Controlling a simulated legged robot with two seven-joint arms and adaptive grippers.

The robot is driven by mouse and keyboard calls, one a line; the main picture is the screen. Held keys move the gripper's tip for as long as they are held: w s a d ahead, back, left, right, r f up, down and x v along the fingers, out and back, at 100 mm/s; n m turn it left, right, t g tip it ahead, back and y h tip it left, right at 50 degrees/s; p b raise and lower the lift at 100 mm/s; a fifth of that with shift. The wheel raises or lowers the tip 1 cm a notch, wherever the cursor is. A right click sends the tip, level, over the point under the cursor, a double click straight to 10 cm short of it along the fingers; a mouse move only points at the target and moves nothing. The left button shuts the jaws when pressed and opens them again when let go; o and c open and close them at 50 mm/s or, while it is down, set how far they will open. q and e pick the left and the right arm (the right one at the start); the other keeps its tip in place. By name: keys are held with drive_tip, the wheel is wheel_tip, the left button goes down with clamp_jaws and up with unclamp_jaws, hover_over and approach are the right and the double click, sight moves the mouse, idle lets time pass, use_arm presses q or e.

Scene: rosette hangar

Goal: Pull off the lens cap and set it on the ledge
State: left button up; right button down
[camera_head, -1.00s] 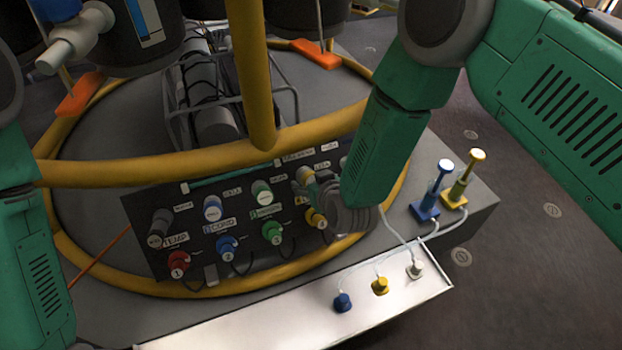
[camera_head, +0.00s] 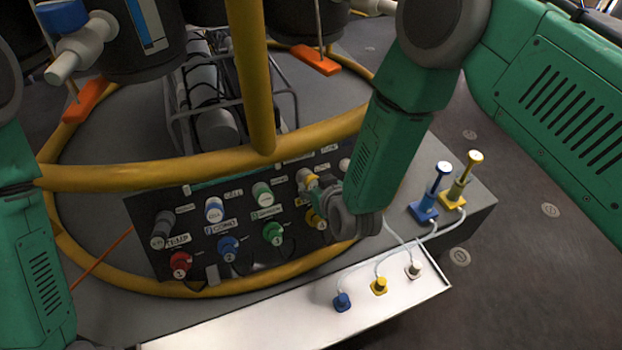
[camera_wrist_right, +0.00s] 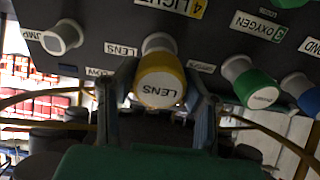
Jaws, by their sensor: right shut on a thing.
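The yellow lens cap (camera_wrist_right: 160,85), marked LENS, sits at the front of a pale round fitting (camera_wrist_right: 158,43) on the dark panel. My right gripper (camera_wrist_right: 155,98) is shut on the cap, one finger on each side. In the head view the right gripper (camera_head: 318,186) is at the upper row of the panel and partly covers the cap. I cannot tell whether the cap is fully seated. The bright metal ledge (camera_head: 240,330) runs along the front below the panel. My left arm shows at the left edge, but its gripper is out of view.
Several coloured caps line the panel, including a green one (camera_head: 272,233) and a red one (camera_head: 180,264). Small blue (camera_head: 342,301), yellow (camera_head: 379,286) and white (camera_head: 413,269) corded plugs occupy the ledge's right part; its left part is clear. A yellow rail (camera_head: 200,165) crosses above the panel.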

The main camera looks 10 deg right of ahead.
drive_tip(key=shift+p+v, duration=1.55)
drive_tip(key=shift+v, duration=0.65)
